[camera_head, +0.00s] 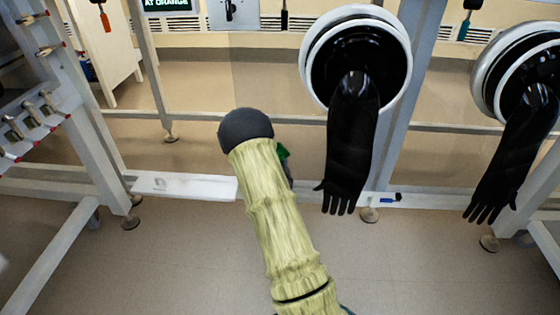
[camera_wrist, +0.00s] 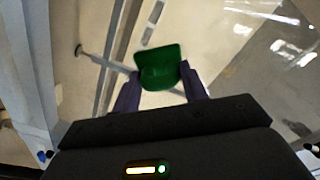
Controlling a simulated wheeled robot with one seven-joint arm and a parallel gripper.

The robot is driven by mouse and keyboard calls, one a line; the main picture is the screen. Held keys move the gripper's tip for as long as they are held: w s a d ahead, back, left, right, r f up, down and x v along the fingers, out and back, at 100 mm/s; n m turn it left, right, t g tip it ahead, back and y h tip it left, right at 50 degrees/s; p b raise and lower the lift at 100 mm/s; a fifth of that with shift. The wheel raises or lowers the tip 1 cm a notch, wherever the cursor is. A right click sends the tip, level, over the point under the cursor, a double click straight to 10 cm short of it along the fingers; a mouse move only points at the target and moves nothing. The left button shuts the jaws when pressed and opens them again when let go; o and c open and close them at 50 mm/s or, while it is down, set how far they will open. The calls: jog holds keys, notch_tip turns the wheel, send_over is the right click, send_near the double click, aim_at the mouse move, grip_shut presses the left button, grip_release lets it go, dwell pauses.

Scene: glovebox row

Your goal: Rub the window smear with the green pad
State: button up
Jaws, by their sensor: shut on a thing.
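My gripper (camera_wrist: 160,84) is shut on the green pad (camera_wrist: 158,66), which sits between its two dark fingers in the wrist view. In the head view my sleeved arm hides most of the gripper, and only a small green piece of the pad (camera_head: 283,152) shows beside it. The window smear cannot be made out for certain in either view. Pale streaks on the glass at the right of the wrist view may be reflections. I cannot tell whether the pad touches the glass.
Black gloves hang from round white ports, one (camera_head: 347,150) just right of my arm and another (camera_head: 512,150) at the far right. A metal frame (camera_head: 85,120) with pegs stands at left. The near floor is clear.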

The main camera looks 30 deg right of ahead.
jog(key=shift+w+a, duration=0.55)
jog(key=shift+a, duration=0.3)
jog(key=shift+w+a, duration=0.5)
jog(key=shift+a, duration=0.35)
jog(key=shift+w+d+r+p, duration=0.15)
jog(key=shift+r+p, duration=0.25)
jog(key=shift+r, duration=0.45)
jog(key=shift+d, duration=0.1)
jog(key=shift+s+d, duration=1.25)
jog(key=shift+d, duration=0.25)
jog(key=shift+s+d+b, duration=0.25)
jog(key=shift+s+d, duration=0.25)
jog(key=shift+d, duration=0.4)
jog(key=shift+s+d+b, duration=0.2)
jog(key=shift+s+d, duration=0.3)
jog(key=shift+d, duration=0.4)
